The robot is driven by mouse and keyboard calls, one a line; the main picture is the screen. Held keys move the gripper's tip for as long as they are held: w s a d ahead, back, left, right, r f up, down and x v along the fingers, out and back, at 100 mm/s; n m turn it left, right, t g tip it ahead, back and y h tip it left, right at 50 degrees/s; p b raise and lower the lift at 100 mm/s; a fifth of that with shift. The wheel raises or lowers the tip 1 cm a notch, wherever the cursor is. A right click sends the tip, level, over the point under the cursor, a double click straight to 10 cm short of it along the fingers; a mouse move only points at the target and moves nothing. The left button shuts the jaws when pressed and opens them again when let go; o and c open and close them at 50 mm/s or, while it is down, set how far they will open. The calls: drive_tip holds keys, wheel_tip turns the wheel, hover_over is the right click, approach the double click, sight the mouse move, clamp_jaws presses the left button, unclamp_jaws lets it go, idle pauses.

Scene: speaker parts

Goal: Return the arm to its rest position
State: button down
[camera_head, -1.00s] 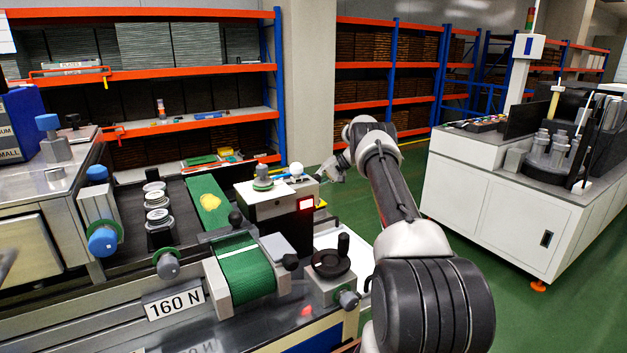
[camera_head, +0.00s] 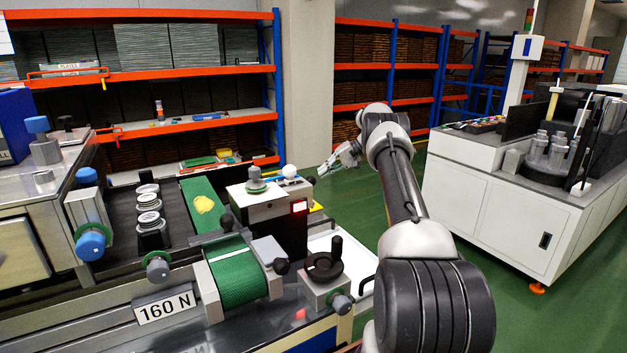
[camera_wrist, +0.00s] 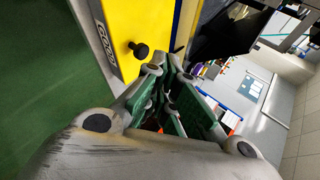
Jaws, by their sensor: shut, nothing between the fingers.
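My arm (camera_head: 405,195) rises from the lower right of the head view and bends at its upper joint. My gripper (camera_head: 324,171) is at the arm's far end, just right of the machine's white-topped box, and points left. In the wrist view my gripper (camera_wrist: 172,62) shows its green-padded fingers close together, with nothing seen held. The fingertips are apart from the machine in the head view.
The machine (camera_head: 165,309) with a green belt (camera_head: 239,275) and black handwheel (camera_head: 323,267) fills the left. A white cabinet (camera_head: 490,200) stands right. Orange-and-blue shelves (camera_head: 200,70) are behind. Green floor (camera_head: 355,215) is open between. A yellow panel (camera_wrist: 140,30) is near the fingers.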

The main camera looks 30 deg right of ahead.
drive_tip(key=shift+d+f+v, duration=0.1)
drive_tip(key=shift+f+v, duration=0.05)
drive_tip(key=shift+v, duration=0.6)
drive_tip(key=shift+d+f+v, duration=0.1)
drive_tip(key=shift+f+v, duration=0.05)
drive_tip(key=shift+v, duration=0.6)
